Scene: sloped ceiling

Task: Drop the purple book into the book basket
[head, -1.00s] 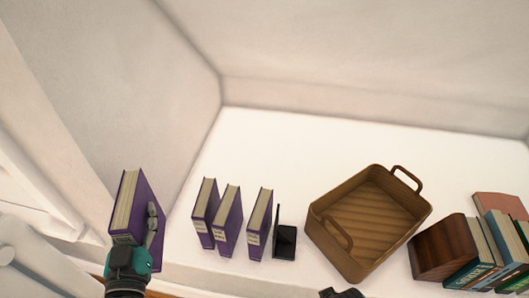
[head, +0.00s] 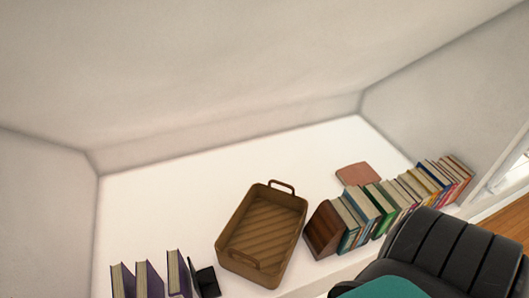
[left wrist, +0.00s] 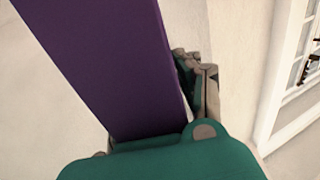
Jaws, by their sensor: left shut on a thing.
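My left gripper (left wrist: 186,100) shows in the left wrist view, shut on the purple book (left wrist: 105,55), whose flat purple cover runs up and left from the jaws. Neither this gripper nor the held book shows in the head view now. The brown book basket (head: 245,269), with a handle at each end, stands on the white surface in the lower middle of the head view. Its visible floor is bare. My right gripper's fingers are not visible.
Several purple books (head: 149,280) stand left of the basket beside a black bookend (head: 206,281). Right of it is a wooden bookend (head: 324,229) with a row of books (head: 385,203). A pink book (head: 357,174) lies behind them. The surface behind the basket is clear.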

